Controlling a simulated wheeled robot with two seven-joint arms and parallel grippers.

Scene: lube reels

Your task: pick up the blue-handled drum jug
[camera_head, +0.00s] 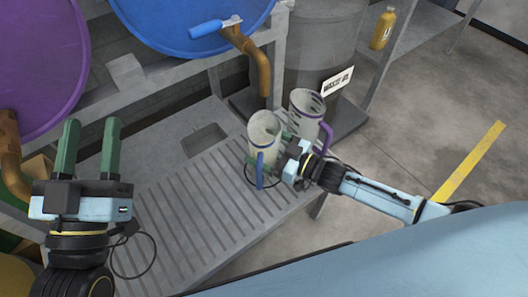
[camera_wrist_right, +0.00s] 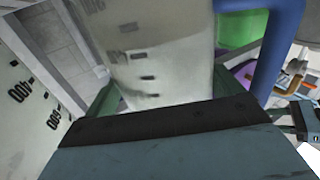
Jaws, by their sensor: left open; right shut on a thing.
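The blue-handled drum jug (camera_head: 264,130) is a pale, translucent, upright jug at the right end of the ribbed grate. Its blue handle (camera_head: 260,170) faces toward me. My right gripper (camera_head: 283,143) is shut on its body from the right. In the right wrist view the jug (camera_wrist_right: 155,50) fills the space between the green fingers, with the blue handle (camera_wrist_right: 277,50) to the right. I cannot tell whether its base touches the grate. My left gripper (camera_head: 92,125) is open and empty, above the grate's left side.
A purple-handled jug (camera_head: 305,106) stands close behind and right of the held jug; its marked side (camera_wrist_right: 30,105) shows in the wrist view. A grey waste bin (camera_head: 312,50) stands behind. Blue (camera_head: 190,20) and purple (camera_head: 35,60) drums with taps overhang the grate (camera_head: 195,215).

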